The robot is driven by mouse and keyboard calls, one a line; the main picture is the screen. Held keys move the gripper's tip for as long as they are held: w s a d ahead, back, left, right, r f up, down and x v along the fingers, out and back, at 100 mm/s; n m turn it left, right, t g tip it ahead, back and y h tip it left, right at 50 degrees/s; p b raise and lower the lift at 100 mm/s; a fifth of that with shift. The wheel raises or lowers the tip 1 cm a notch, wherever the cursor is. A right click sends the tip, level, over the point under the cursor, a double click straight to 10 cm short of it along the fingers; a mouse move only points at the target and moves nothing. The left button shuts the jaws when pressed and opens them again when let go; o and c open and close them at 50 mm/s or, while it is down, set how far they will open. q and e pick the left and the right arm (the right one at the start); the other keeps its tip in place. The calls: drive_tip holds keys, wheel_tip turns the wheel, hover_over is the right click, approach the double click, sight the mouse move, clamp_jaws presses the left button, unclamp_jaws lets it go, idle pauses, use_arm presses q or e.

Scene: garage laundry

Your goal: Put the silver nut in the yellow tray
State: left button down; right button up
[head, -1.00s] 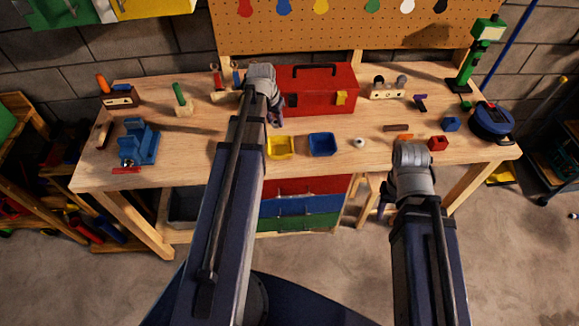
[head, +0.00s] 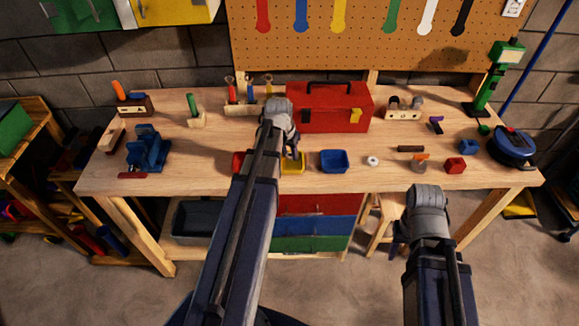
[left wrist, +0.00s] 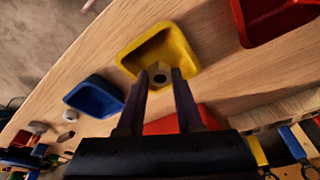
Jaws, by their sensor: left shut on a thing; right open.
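My left gripper (left wrist: 160,88) is shut on the silver nut (left wrist: 160,72), a small grey hexagonal piece between its fingertips. In the left wrist view the nut shows in front of the yellow tray (left wrist: 186,42), over its near part; the exact height cannot be told. In the head view my left gripper (head: 292,151) is at the yellow tray (head: 299,167), which my arm partly hides. The nut cannot be made out there. My right gripper (head: 400,245) is open, low in front of the bench's front edge, mostly hidden by its wrist.
A blue tray (head: 334,161) stands right of the yellow one and a red tray (head: 237,160) left, partly behind my arm. A red toolbox (head: 328,108) stands behind. A small pale round piece (head: 373,161) and a red block (head: 455,166) lie farther right.

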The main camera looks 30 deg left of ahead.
sight(289, 157)
use_arm(q)
wheel_tip(289, 157, down, 4)
drive_tip(key=b, duration=0.3)
drive_tip(key=shift+r+b, duration=0.2)
drive_tip(key=shift+b, duration=0.1)
drive_tip(key=shift+f, duration=0.1)
drive_tip(key=shift+f, duration=0.15)
drive_tip(key=c, duration=0.8)
unclamp_jaws()
drive_tip(key=shift+c, duration=0.2)
drive_tip(key=shift+r, duration=0.25)
drive_tip(key=p+v, duration=1.1)
drive_tip(key=v, duration=0.1)
drive_tip(key=shift+p, duration=0.35)
